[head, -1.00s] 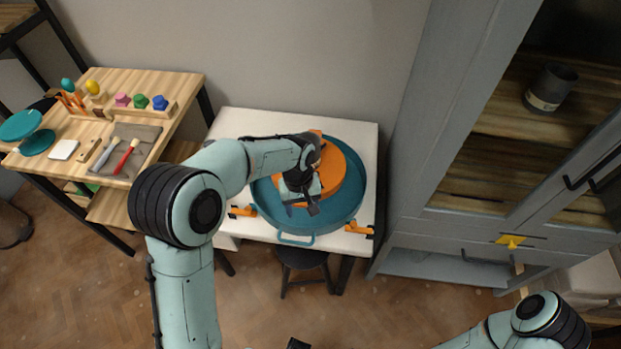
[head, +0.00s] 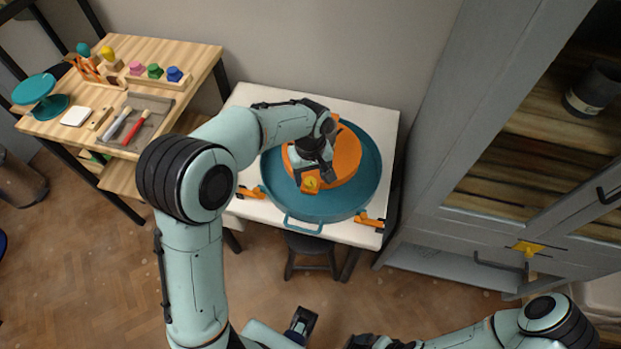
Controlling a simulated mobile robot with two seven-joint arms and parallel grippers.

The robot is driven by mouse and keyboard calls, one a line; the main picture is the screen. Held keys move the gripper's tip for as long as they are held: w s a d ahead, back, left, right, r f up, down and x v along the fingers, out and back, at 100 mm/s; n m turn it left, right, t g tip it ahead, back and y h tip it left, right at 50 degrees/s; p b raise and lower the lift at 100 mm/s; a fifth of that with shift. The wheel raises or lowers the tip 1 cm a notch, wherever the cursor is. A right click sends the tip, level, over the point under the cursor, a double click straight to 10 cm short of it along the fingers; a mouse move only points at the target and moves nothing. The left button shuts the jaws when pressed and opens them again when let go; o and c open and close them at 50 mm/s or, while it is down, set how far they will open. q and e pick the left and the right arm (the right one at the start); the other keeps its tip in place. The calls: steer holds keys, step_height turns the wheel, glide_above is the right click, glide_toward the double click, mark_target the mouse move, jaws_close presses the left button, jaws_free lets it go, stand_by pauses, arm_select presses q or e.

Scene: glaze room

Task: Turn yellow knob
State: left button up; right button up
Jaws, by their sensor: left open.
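A small yellow knob (head: 311,184) shows at the front edge of the orange disc (head: 345,158), on a small orange block. The disc sits in the round teal tray (head: 350,203) on the white table. My left gripper (head: 314,177) is open and points down over the disc's front, its fingers close around or just above the knob. I cannot tell whether they touch it. Another yellow knob (head: 528,248) is on the grey cabinet front at the right, away from both grippers. My right arm is at the lower right; its gripper is not clearly seen.
A wooden bench (head: 190,62) at the left holds brushes, a teal stand and coloured knobs. The tall grey cabinet (head: 470,160) stands close on the right. A dark stool (head: 310,250) is under the table front.

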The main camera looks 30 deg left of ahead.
arm_select(q)
steer(key=shift+f, duration=1.1)
steer(key=c, duration=1)
steer(key=shift+c, duration=0.2)
steer(key=shift+r+m, duration=0.1)
steer(key=shift+m, duration=0.2)
